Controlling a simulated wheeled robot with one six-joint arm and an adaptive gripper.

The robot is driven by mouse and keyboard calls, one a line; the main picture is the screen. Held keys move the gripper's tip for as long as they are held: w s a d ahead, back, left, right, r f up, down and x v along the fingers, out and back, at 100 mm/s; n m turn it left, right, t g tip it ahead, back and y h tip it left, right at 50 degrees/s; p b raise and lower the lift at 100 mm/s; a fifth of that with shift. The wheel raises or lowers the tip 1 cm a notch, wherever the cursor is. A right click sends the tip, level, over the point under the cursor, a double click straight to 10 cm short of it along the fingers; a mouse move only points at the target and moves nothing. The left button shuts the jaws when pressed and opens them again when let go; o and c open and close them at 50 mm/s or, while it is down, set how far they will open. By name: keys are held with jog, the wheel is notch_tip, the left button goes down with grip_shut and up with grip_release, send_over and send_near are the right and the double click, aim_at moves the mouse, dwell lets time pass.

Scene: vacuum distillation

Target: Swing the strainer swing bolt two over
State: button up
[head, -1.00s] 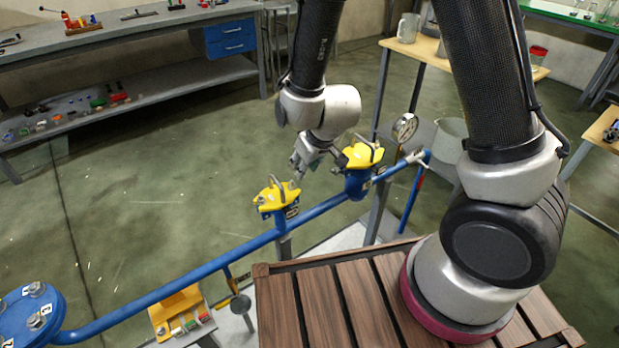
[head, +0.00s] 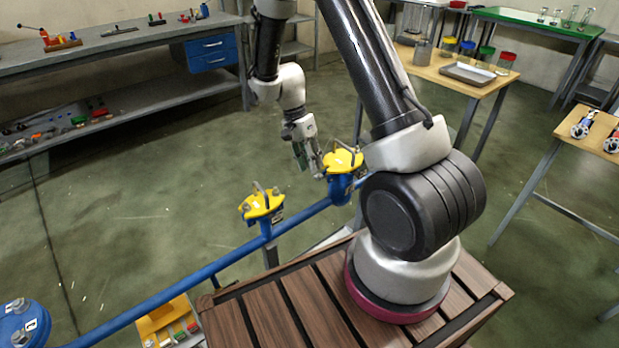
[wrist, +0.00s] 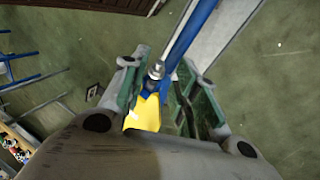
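Two strainers with yellow covers stand on the blue pipe, the left strainer (head: 262,206) and the right strainer (head: 343,163). Each has metal swing bolts and a handle on top; the bolt numbers are too small to read. My gripper (head: 309,160) points down just left of the right strainer. In the wrist view my gripper (wrist: 162,95) is open, its green-padded fingers apart. A metal bolt with a nut (wrist: 156,70) shows between the fingertips, beside the yellow cover (wrist: 147,112). I cannot tell whether either finger touches it.
The blue pipe (head: 165,294) runs from a blue flange (head: 22,322) at lower left to the right strainer. A grey bench (head: 120,45) is at the back left; a wooden table (head: 450,85) stands at the back right.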

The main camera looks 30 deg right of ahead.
aim_at(316, 176)
jog(key=x, duration=0.5)
jog(key=shift+f, duration=0.15)
jog(key=shift+c, duration=0.3)
grip_shut()
jog(key=shift+d+r+y, duration=0.3)
jog(key=shift+r+y, duration=0.1)
jog(key=shift+y, duration=0.3)
jog(key=shift+o, duration=0.3)
grip_release()
